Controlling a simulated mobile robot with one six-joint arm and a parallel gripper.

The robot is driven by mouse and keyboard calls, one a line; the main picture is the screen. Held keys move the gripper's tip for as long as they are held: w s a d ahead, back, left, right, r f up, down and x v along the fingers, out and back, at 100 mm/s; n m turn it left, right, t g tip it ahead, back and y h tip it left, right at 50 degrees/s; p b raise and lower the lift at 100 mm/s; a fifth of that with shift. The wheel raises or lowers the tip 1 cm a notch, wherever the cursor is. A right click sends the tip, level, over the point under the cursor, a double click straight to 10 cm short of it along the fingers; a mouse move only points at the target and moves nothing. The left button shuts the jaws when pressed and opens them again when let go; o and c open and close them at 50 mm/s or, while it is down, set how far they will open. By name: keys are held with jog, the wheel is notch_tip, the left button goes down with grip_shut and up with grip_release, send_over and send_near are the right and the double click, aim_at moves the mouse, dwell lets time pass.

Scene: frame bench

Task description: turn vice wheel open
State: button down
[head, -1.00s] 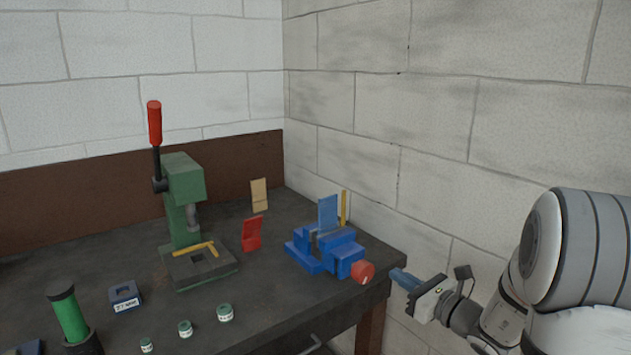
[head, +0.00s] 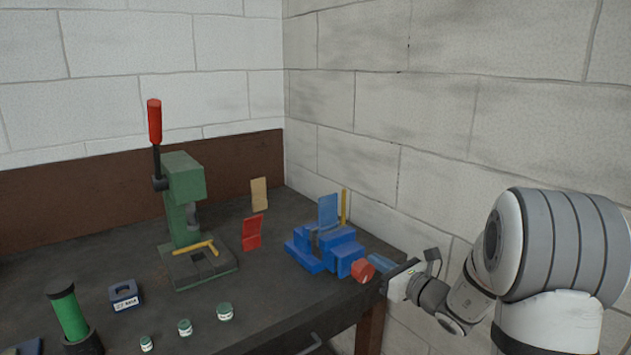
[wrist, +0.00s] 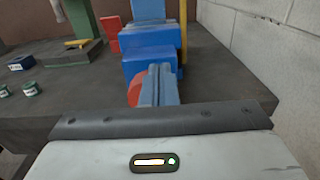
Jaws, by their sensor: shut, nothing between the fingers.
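The blue vice (head: 326,249) sits at the right end of the bench, with a flat blue plate (head: 328,212) standing upright in it. Its round red wheel (head: 362,270) faces the bench's right edge. My gripper (head: 378,262) is shut and empty, its blue fingers pointing at the wheel from the right. In the wrist view the closed fingers (wrist: 159,86) cover the right part of the red wheel (wrist: 136,90), in front of the blue vice body (wrist: 148,50). I cannot tell whether the fingers touch the wheel.
A green press (head: 186,205) with a red-topped lever stands left of the vice. A red piece (head: 252,232) and a tan piece (head: 259,194) stand between them. Small green jars (head: 224,312) sit near the front edge. The block wall (head: 440,130) is close on the right.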

aim_at(368, 269)
jog(key=shift+s+a+f+b, duration=0.15)
jog(key=shift+f+b, duration=0.2)
jog(key=shift+b, duration=0.05)
dwell(0.5)
jog(key=shift+a, duration=0.1)
jog(key=shift+s+a+r+b, duration=0.1)
jog(key=shift+s+a+b, duration=0.5)
jog(key=shift+b, duration=0.25)
jog(key=shift+s+a+f+b, duration=0.25)
jog(key=shift+s+a+b, duration=0.25)
jog(key=shift+b, duration=0.3)
jog(key=shift+w+a+r, duration=0.1)
jog(key=shift+r, duration=0.05)
jog(key=shift+a+r, duration=0.1)
jog(key=shift+r, duration=0.15)
jog(key=v, duration=0.6)
jog(key=shift+r, duration=0.25)
